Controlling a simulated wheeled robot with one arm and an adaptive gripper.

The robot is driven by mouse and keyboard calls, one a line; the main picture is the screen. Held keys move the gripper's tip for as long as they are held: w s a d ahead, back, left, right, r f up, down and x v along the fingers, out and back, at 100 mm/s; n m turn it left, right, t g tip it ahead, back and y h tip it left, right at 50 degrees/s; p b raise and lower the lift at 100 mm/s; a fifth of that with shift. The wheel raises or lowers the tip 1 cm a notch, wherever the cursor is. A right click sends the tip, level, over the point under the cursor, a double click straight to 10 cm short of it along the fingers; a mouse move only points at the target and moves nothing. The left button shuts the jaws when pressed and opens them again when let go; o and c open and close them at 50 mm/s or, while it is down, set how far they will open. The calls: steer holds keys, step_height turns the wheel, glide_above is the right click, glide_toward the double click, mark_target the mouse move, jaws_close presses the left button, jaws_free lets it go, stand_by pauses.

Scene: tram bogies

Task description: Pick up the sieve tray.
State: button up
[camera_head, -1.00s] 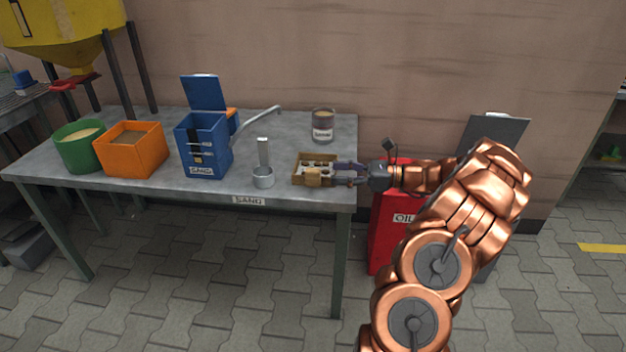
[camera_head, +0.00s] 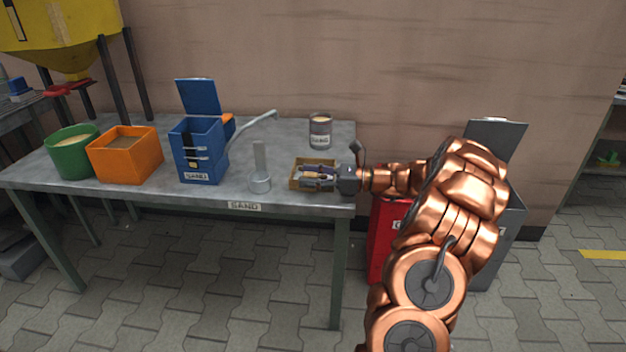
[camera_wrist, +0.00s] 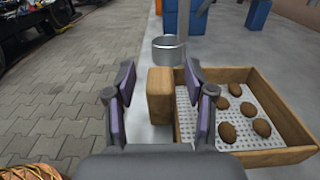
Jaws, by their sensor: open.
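The sieve tray (camera_head: 296,182) is a shallow wooden box on the front right part of the table. In the wrist view, the sieve tray (camera_wrist: 285,118) has wooden walls, a white perforated floor and several brown lumps in it. A wooden block handle (camera_wrist: 160,95) sticks out from its side. My gripper (camera_head: 308,174) reaches over the tray from the right in the head view. In the wrist view, my gripper (camera_wrist: 160,78) is open, with one finger on each side of the block handle. I cannot tell whether the fingers touch it.
A metal scoop (camera_head: 260,180) stands just left of the tray. A blue box (camera_head: 197,150), an orange bin (camera_head: 125,160) and a green bucket (camera_head: 72,155) stand farther left. A labelled can (camera_head: 320,132) stands behind the tray. A red bin (camera_head: 385,235) stands beside the table.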

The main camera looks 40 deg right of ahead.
jaws_close()
stand_by(0.3)
stand_by(0.3)
